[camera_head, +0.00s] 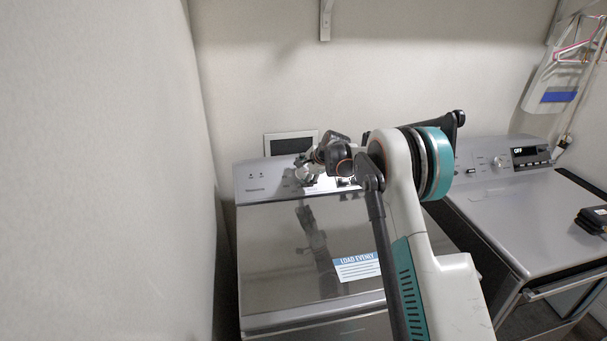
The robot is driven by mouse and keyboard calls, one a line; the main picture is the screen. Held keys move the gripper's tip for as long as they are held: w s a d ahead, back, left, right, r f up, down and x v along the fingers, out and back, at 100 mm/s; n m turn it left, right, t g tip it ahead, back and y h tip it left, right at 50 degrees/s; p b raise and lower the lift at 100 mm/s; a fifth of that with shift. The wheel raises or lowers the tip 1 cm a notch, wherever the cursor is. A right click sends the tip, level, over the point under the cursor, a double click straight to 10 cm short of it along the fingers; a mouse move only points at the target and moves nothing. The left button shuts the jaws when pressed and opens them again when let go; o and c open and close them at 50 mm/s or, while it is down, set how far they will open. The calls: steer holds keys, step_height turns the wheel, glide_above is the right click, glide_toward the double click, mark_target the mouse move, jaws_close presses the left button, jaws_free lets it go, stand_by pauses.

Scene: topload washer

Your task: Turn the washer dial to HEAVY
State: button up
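The topload washer (270,240) stands in front of me with its lid closed. Its control panel (258,190) runs along the back edge. A round silver dial (304,174) shows on the panel just left of my gripper, partly covered by it. The dial's pointer and labels, HEAVY among them, are too small to read. My gripper (309,170) is at the dial, over the panel. Whether it touches the dial, and whether its fingers are open or shut, cannot be made out.
My arm covers the washer's right side. A second machine (530,215) with its own knob and an "OFF" display stands to the right, dark items (592,219) on its top. A wall is close on the left. A shelf bracket (326,20) is above.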

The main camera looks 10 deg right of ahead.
steer(key=v, duration=1.2)
stand_by(0.3)
steer(key=s+a+r+n+h+b, duration=0.15)
steer(key=s+r+n, duration=0.3)
steer(key=s, duration=0.85)
steer(key=s+a+r+n+b, duration=0.2)
steer(key=s+a+r+n, duration=0.3)
steer(key=s, duration=0.8)
steer(key=s+d+f+n+h+b, duration=0.1)
steer(key=s+f+n, duration=0.2)
steer(key=s, duration=1)
steer(key=s+d+f+n+h+b, duration=0.1)
steer(key=s+f+n, duration=0.3)
steer(key=s, duration=0.9)
step_height(320, 180, down, 2)
steer(key=shift+s+d+f+b, duration=0.15)
steer(key=shift+s+d+b, duration=0.15)
steer(key=shift+d+b, duration=0.05)
